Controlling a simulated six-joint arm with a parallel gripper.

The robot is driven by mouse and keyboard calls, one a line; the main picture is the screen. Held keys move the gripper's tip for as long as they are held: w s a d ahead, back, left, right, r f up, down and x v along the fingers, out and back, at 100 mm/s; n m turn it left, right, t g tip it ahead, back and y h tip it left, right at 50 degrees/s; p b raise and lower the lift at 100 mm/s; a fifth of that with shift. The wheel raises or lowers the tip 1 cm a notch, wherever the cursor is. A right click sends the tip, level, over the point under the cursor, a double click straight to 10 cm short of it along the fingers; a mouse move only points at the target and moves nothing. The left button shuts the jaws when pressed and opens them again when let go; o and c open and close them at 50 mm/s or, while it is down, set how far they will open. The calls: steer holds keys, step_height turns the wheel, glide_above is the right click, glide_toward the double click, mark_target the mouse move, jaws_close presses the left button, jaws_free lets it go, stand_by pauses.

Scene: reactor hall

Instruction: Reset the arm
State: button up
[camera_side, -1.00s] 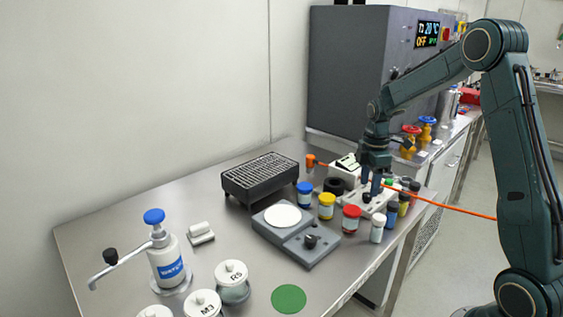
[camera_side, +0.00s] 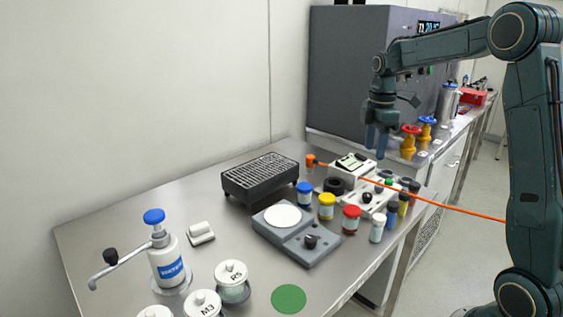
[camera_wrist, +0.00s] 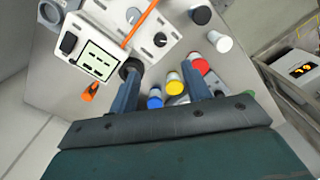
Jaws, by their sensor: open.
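My gripper (camera_side: 377,146) hangs pointing down above the back right part of the steel table, clear of the things below it. In the wrist view my gripper (camera_wrist: 160,88) has its two blue-grey fingers apart with nothing held between them. Beyond the fingers are a yellow-topped jar (camera_wrist: 174,84), a red-topped jar (camera_wrist: 200,66) and a blue-topped jar (camera_wrist: 154,100). A white device with a display (camera_wrist: 98,58) lies to their left in that view.
A stirrer plate (camera_side: 296,232), a dark grated box (camera_side: 260,179), a water dispenser (camera_side: 168,255) and lidded jars (camera_side: 232,281) stand on the table (camera_side: 120,230). An orange cable (camera_side: 440,206) crosses to the right. A grey cabinet (camera_side: 345,75) stands behind. A green disc (camera_side: 288,298) lies at the front.

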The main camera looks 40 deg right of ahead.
steer(key=shift+a, duration=0.1)
steer(key=s+a+r+m+t, duration=0.1)
steer(key=s+a+r+m, duration=0.2)
steer(key=s+a, duration=0.3)
steer(key=s+a+r+m+t, duration=0.2)
steer(key=s+a+r, duration=0.2)
steer(key=a, duration=0.4)
steer(key=s+a+f+m+t, duration=0.2)
steer(key=s+a+m, duration=0.4)
steer(key=s, duration=0.6)
steer(key=shift+a+f+t, duration=0.3)
steer(key=shift+a+f, duration=0.2)
steer(key=shift+f, duration=0.2)
steer(key=shift+w, duration=0.1)
